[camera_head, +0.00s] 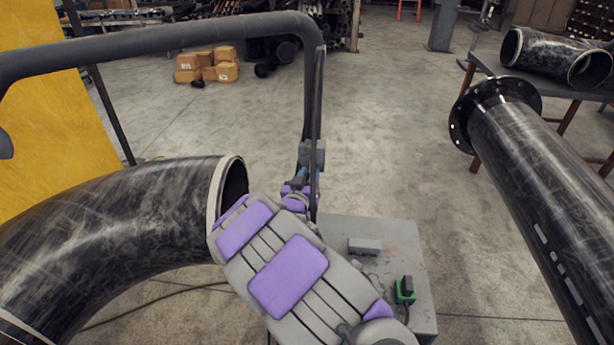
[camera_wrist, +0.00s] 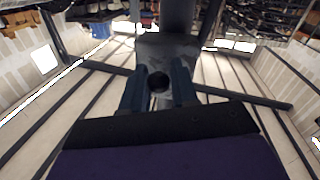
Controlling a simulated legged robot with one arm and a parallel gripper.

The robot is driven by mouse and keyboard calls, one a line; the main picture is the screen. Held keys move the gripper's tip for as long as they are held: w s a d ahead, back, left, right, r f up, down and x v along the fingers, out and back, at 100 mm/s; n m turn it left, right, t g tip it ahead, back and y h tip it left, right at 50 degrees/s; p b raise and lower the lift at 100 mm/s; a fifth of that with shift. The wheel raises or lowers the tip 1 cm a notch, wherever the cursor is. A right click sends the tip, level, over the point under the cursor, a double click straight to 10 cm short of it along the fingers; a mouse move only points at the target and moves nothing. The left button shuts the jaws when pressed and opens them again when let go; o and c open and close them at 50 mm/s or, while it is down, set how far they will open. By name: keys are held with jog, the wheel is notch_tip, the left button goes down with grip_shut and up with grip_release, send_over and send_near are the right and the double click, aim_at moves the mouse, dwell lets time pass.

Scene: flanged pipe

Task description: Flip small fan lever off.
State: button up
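A small grey switch box (camera_head: 314,154) is fixed on the dark upright post of the pipe frame in the head view. In the wrist view a grey box (camera_wrist: 172,48) fills the upper middle, with a dark round knob-like end (camera_wrist: 158,82) in front of it, probably the lever. My gripper (camera_head: 300,180) is right at the switch box in the head view. In the wrist view its two blue fingers (camera_wrist: 158,88) are apart, one on each side of the dark round end. I cannot tell whether they touch it. The lever's tilt is hidden.
A grey pedestal box (camera_head: 382,232) with a green-and-black plug stands below right. A black curved pipe (camera_head: 110,230) lies at left. A flanged pipe (camera_head: 540,180) is at right. The dark bent tube (camera_head: 160,40) arches overhead. Open concrete floor lies between.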

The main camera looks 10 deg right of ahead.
jog(key=shift+d, duration=0.3)
jog(key=shift+c, duration=1.4)
jog(key=shift+a, duration=0.25)
grip_shut()
jog(key=shift+f, duration=0.1)
jog(key=shift+w, duration=0.1)
jog(key=shift+f+t+h, duration=0.35)
jog(key=shift+t+h, duration=0.05)
jog(key=shift+t, duration=0.4)
jog(key=o, duration=0.7)
grip_release()
